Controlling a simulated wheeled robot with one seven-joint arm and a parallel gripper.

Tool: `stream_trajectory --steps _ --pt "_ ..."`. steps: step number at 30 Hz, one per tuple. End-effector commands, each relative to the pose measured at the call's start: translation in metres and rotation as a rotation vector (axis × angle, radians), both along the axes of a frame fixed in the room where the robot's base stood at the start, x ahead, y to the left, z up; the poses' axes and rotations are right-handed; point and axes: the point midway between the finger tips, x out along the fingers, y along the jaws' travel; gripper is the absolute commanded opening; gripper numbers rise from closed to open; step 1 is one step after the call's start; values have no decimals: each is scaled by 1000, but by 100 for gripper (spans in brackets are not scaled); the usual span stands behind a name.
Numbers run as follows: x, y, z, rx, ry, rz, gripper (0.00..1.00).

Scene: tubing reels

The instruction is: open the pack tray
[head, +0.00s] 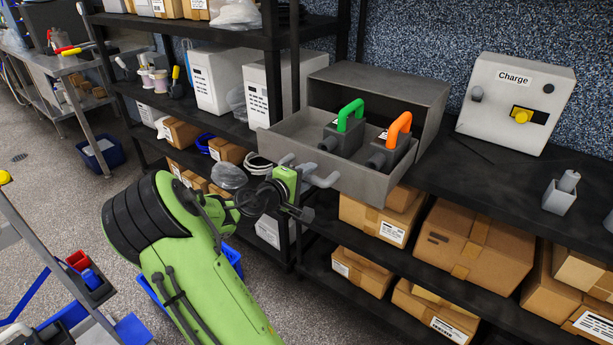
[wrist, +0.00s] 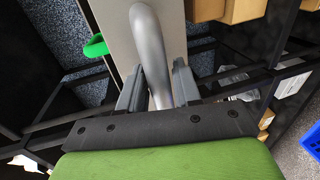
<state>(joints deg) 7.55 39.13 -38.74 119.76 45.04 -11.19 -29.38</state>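The pack tray (head: 310,147) is a grey drawer that sticks well out of its grey housing (head: 390,88) on the shelf. Inside it stand two dark blocks, one with a green handle (head: 350,112) and one with an orange handle (head: 399,127). The tray's grey bar handle (head: 325,180) is on its front; it also shows in the wrist view (wrist: 150,45). My gripper (wrist: 158,90) has its two dark fingers on either side of this bar, close against it, and looks shut on it. In the head view my gripper (head: 287,183) is partly hidden by its own wrist.
A Charge box (head: 515,100) with a yellow knob stands right of the housing. White boxes (head: 213,80) stand to the left. Cardboard boxes (head: 474,240) fill the shelf below. A cart with blue bins (head: 75,315) is at the lower left. The aisle floor is partly clear.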

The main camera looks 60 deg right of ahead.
Motion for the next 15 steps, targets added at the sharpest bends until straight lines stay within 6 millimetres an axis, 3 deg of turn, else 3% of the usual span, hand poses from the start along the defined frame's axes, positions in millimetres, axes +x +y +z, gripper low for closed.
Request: stream_trajectory --steps 2,11,15 --pt "0 0 0 0 0 0 46" --pt "1 2 1 -1 0 1 46" --pt "5 23 6 1 1 5 46"
